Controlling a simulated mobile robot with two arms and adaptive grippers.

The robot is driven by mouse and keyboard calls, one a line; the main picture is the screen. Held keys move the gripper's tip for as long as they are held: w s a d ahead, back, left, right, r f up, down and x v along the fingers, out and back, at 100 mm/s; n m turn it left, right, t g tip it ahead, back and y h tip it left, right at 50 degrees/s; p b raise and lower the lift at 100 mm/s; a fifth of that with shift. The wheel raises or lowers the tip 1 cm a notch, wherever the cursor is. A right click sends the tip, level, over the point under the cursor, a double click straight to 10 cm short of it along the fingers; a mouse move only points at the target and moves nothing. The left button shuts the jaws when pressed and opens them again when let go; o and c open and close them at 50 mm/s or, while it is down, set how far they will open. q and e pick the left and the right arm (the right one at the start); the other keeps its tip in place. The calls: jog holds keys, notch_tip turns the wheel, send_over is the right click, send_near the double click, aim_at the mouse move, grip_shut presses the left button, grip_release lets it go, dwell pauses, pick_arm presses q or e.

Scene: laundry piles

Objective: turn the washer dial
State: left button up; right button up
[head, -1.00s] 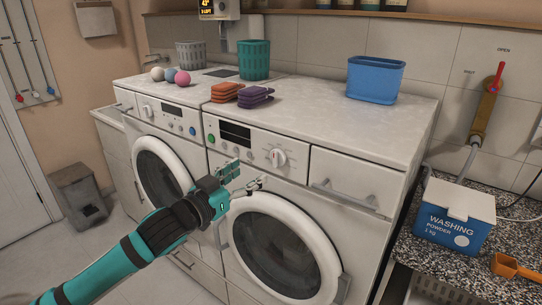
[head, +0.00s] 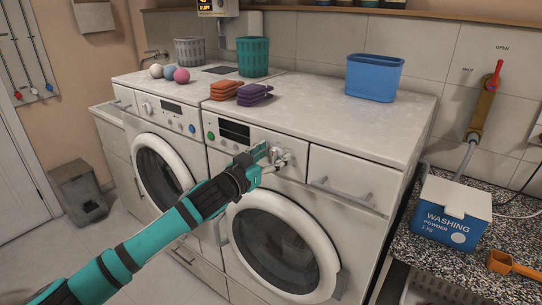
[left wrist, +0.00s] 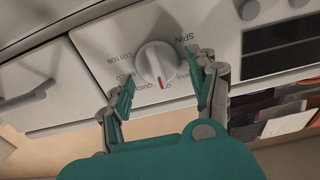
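The washer dial (left wrist: 157,62) is a round white knob with a red mark, set on the front panel among printed words such as COTTON and SPIN. In the head view the dial (head: 277,157) is partly covered by my left gripper (head: 273,155). In the left wrist view my left gripper (left wrist: 165,92) is open, with one teal finger to each side of the dial and gaps between them and it. The washer (head: 365,235) is white with a round door. My right gripper is not in view.
A detergent drawer (head: 350,180) with a bar handle is right of the dial. A blue bin (head: 375,78), a teal basket (head: 253,57) and folded cloths (head: 254,93) stand on top. A washing powder box (head: 452,212) sits on the counter at right.

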pick_arm(q)
jog(key=c, duration=0.9)
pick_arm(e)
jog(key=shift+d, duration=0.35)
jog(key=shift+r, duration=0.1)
pick_arm(q)
jog(key=m+p, duration=0.2)
jog(key=m, duration=0.1)
jog(key=shift+s+d+r, duration=0.1)
jog(key=shift+d, duration=0.05)
jog(key=m+p, duration=0.1)
jog(key=m, duration=0.1)
jog(key=shift+d+m, duration=0.1)
jog(key=shift+m, duration=0.2)
jog(key=shift+s+f+m+p, duration=0.15)
jog(key=shift+m+p, duration=0.1)
jog(key=shift+m, duration=0.25)
jog(key=shift+w+f+m+p, duration=0.1)
jog(key=shift+m+p, duration=0.15)
jog(key=shift+m, duration=0.25)
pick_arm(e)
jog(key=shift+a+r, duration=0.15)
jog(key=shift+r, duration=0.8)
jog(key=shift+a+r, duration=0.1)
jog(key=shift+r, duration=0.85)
pick_arm(q)
jog(key=shift+s+d, duration=0.1)
